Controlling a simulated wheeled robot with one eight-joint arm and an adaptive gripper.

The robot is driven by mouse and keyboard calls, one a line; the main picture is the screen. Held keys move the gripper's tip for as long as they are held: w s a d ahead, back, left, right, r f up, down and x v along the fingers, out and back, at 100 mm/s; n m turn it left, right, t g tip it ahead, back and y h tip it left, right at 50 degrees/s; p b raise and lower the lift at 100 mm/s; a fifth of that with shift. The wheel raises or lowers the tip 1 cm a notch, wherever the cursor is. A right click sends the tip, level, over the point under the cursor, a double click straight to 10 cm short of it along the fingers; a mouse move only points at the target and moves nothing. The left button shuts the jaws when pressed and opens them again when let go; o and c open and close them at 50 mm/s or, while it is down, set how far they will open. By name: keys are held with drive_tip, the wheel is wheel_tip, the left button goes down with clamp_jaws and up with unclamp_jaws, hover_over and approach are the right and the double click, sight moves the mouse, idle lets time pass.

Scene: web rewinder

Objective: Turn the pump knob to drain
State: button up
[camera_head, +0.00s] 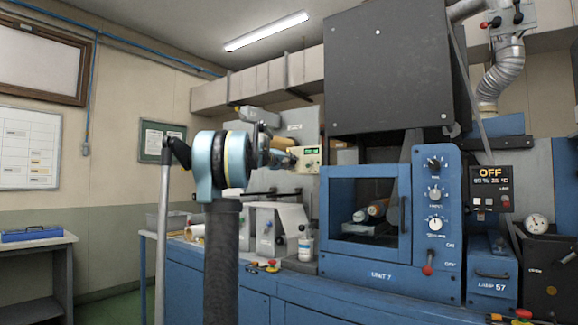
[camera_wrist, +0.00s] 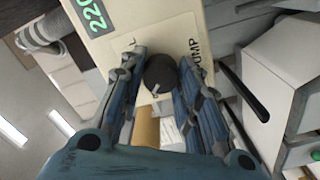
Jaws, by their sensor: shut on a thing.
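The pump knob (camera_wrist: 160,72) is a round black knob on a cream panel (camera_wrist: 178,22). It is in the upper middle of the wrist view, beside the printed word "PUMP". A small pale mark shows at its lower edge in that view. My gripper (camera_wrist: 162,64) is shut on the knob, with one blue-grey finger on each side. In the head view my gripper (camera_head: 287,157) is at the cream control box (camera_head: 310,168), and the knob is hard to make out behind it. Other printing around the knob is mostly hidden by the fingers, so its set position cannot be read.
A green display (camera_wrist: 92,14) is on the same panel. In the head view, a blue machine (camera_head: 366,262) with a window and dials stands to the right. A white bottle (camera_head: 306,248) and grey-white housings (camera_head: 277,228) are below the control box.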

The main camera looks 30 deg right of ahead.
drive_tip(key=shift+w+a, duration=0.2)
drive_tip(key=o, duration=1.1)
drive_tip(key=shift+f, duration=0.1)
drive_tip(key=shift+c, duration=0.2)
drive_tip(key=v, duration=1.2)
drive_tip(key=shift+f, duration=0.15)
